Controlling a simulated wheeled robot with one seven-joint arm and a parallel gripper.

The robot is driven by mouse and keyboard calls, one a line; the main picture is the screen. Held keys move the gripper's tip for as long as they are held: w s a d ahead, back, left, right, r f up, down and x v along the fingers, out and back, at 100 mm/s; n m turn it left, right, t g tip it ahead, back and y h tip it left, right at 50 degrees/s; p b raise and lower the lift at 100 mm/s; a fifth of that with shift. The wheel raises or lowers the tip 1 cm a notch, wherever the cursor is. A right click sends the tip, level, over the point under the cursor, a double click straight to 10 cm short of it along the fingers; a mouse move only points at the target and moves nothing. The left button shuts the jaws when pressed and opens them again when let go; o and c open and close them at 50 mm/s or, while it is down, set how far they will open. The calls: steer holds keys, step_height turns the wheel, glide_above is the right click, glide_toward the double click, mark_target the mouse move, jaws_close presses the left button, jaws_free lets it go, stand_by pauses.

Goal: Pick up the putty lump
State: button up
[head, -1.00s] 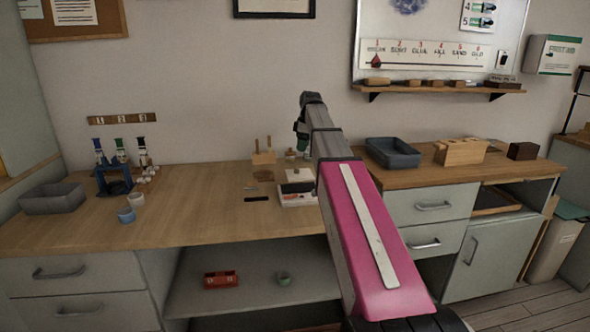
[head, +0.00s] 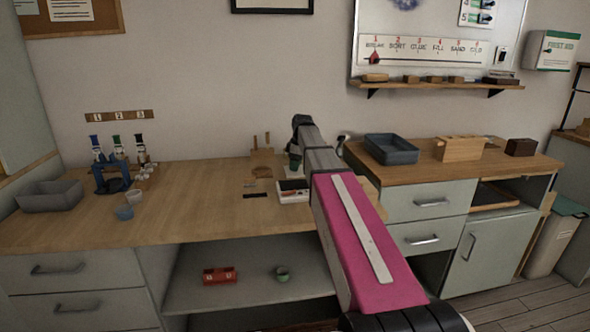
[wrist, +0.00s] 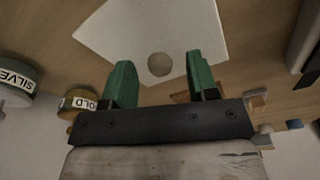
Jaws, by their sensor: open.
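The putty lump (wrist: 160,65) is a small, round, grey-beige ball on a white square board (wrist: 130,25) in the wrist view. My gripper (wrist: 158,60) has two green fingers spread apart, one on each side of the lump in the picture, with nothing between them touching it. How much height lies between the fingertips and the lump I cannot tell. In the head view my gripper (head: 295,163) is low over the back of the wooden bench, partly behind my arm. The lump is hidden there.
Jars labelled SILVER (wrist: 15,80) and GOLD (wrist: 78,102) stand left in the wrist view. In the head view, a wooden tool block (head: 262,162) is left of my gripper.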

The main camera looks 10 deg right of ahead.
steer(key=shift+f, duration=0.1)
jaws_close()
stand_by(0.3)
